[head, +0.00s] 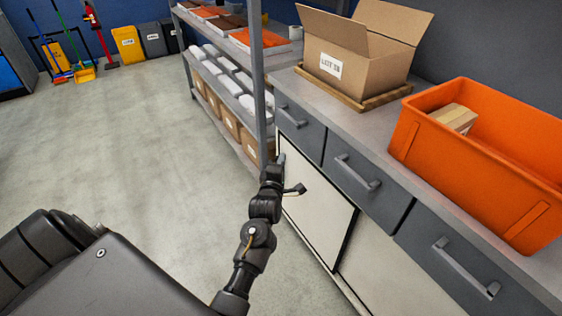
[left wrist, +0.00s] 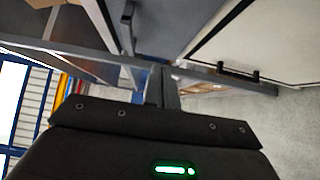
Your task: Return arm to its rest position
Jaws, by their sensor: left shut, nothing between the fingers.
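My left arm reaches up from the bottom of the head view. Its left gripper (head: 281,160) is shut and empty, in front of the cabinet's left end, close to a white panel (head: 318,215) below the grey drawers. A small black handle (head: 297,189) shows beside the gripper, against the panel. In the left wrist view the shut fingers (left wrist: 162,88) point away from the camera, with nothing between them. The white panel (left wrist: 250,38) and its black handle (left wrist: 238,72) lie to their right, apart from the fingers. My right gripper is out of view.
On the counter (head: 290,88) stand an open cardboard box (head: 360,70) and an orange bin (head: 460,165) with a small carton. Grey drawers with protruding handles (head: 357,173) run below. A loaded shelf rack (head: 258,90) adjoins the cabinet. The floor (head: 130,150) at left is clear.

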